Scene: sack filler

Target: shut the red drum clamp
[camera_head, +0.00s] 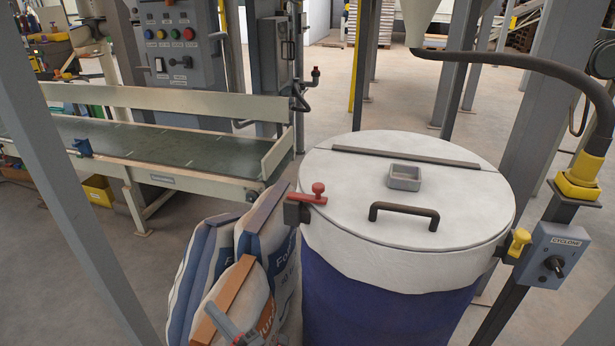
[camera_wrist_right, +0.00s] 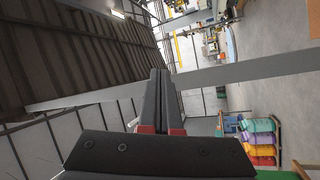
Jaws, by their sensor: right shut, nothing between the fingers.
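The red drum clamp (camera_head: 307,198) is at the left rim of the drum lid (camera_head: 340,180). Its red lever lies across a dark block, with a round red knob at the lid end. I cannot tell whether it is latched. The lid is on the blue drum (camera_head: 375,300). My right gripper (camera_head: 213,309) is low in the head view, over the sacks, below and left of the clamp and apart from it. Its fingers are together and empty in the right wrist view (camera_wrist_right: 167,95). My left gripper is not in view.
Filled sacks (camera_head: 265,240) stand against the drum's left side. A yellow clamp (camera_head: 519,242) and a cyclone switch box (camera_head: 555,255) are at its right. A dark handle (camera_head: 404,212) rises from the lid. A conveyor (camera_head: 160,150) is behind left. Grey posts flank the view.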

